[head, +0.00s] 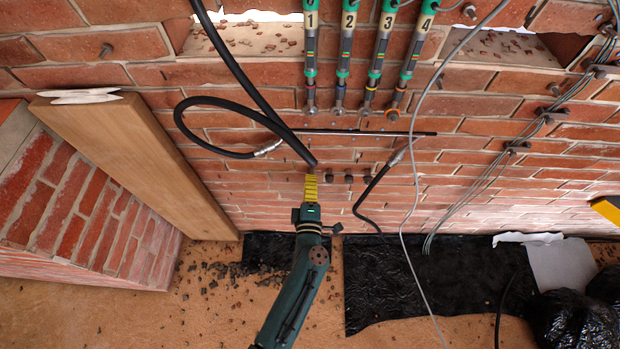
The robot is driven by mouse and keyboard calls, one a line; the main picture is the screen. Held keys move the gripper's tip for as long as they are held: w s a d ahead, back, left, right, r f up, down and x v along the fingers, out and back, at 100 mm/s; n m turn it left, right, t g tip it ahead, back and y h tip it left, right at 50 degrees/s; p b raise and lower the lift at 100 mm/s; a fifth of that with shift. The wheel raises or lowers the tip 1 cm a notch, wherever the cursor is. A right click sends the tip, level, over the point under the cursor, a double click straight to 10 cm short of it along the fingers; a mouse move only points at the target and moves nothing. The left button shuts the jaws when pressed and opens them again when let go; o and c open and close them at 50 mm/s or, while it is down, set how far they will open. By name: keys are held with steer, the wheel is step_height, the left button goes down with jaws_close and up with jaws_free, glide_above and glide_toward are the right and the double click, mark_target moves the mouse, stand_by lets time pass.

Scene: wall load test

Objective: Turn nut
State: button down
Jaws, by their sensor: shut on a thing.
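My gripper (312,176) is at the brick wall, at the end of my green arm in the middle of the head view. Its yellow ribbed end reaches up to the left end of a short row of dark nuts or bolt ends. It is shut on what seems to be a nut there, which the gripper itself hides. Beside it to the right, a dark nut (330,178), another nut (349,179) and a third (367,179) stick out of the wall. I cannot tell how far the held nut is turned.
Several numbered green cylinders (346,45) hang above. A thin black rod (370,132) crosses below them. A thick black hose (225,60) drops close to my gripper; a grey cable (408,190) hangs right. A wooden board (140,160) leans left. Black sheeting (430,275) covers part of the floor.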

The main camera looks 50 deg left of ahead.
steer(key=m, duration=0.5)
steer(key=c, duration=1.3)
jaws_free()
steer(key=shift+o, duration=0.2)
steer(key=n, duration=1.4)
steer(key=shift+n, duration=0.4)
steer(key=n, duration=0.3)
steer(key=shift+n, duration=0.3)
